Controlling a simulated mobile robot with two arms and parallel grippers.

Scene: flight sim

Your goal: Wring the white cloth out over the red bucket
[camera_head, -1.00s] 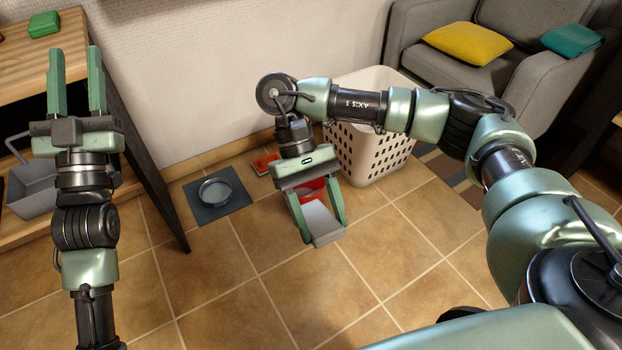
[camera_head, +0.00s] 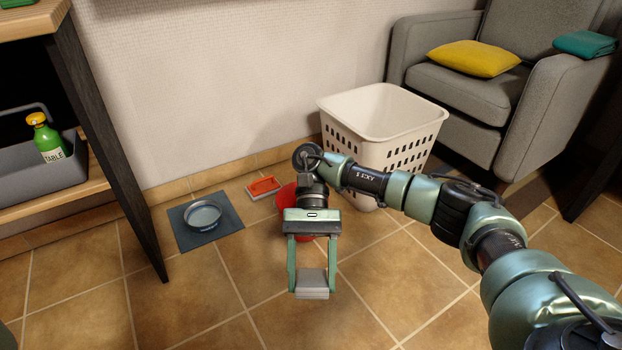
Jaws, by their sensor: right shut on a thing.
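My right gripper (camera_head: 312,280) points down and toward the front over the floor. It is shut on a pale grey-white folded block, which looks like the white cloth (camera_head: 312,285), held between its fingertips. The red bucket (camera_head: 286,197) is on the floor behind the gripper and is mostly hidden by the gripper and wrist. In this picture the cloth appears below the bucket, in front of it; its height cannot be told. My left gripper is out of view.
A white laundry basket (camera_head: 365,110) stands behind the right arm. A red-orange brush-like thing (camera_head: 264,186) and a metal bowl (camera_head: 203,214) on a dark mat (camera_head: 228,217) lie left of the bucket. A wooden shelf (camera_head: 60,200) stands at left, an armchair (camera_head: 455,95) at right.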

